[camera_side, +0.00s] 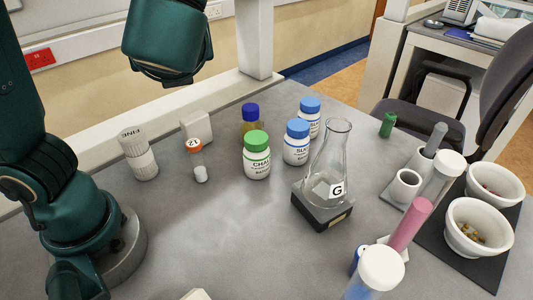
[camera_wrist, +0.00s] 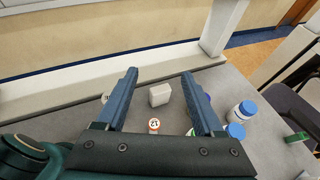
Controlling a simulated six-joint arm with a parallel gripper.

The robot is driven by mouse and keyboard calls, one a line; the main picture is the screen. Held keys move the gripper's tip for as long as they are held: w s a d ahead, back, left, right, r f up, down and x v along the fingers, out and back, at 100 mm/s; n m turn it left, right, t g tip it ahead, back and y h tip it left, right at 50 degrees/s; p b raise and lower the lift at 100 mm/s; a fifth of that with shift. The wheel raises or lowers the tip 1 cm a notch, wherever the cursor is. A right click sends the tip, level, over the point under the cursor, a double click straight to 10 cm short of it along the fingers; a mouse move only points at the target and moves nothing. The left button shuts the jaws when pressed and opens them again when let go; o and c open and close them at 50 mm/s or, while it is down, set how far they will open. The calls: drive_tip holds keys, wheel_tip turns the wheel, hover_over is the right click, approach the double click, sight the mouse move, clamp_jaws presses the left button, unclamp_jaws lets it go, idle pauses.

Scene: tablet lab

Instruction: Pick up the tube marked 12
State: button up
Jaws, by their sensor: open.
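The tube marked 12 (camera_side: 196,160) has an orange cap bearing the number and a pale lower end. It stands on the grey bench, left of the green-capped bottle. In the wrist view its cap (camera_wrist: 154,126) shows low between my two blue fingers, apart from both; its body is mostly hidden from above. My gripper (camera_wrist: 158,73) is open and empty, with its fingers wide apart. In the side view the fingers are out of the picture; only my green arm shows at the top.
A white block (camera_side: 197,127) stands behind the tube, and a white ribbed container (camera_side: 138,155) is to its left. To its right are a green-capped bottle (camera_side: 256,155), blue-capped bottles (camera_side: 297,143) and a flask (camera_side: 329,165) on a dark stand.

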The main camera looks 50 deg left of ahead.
sight(198, 163)
wheel_tip(198, 163, down, 22)
drive_tip(key=shift+r, duration=0.1)
drive_tip(key=shift+w+a+f, duration=0.2)
drive_tip(key=shift+a+f, duration=0.1)
drive_tip(key=shift+a, duration=0.1)
drive_tip(key=shift+x, duration=2.15)
clamp_jaws()
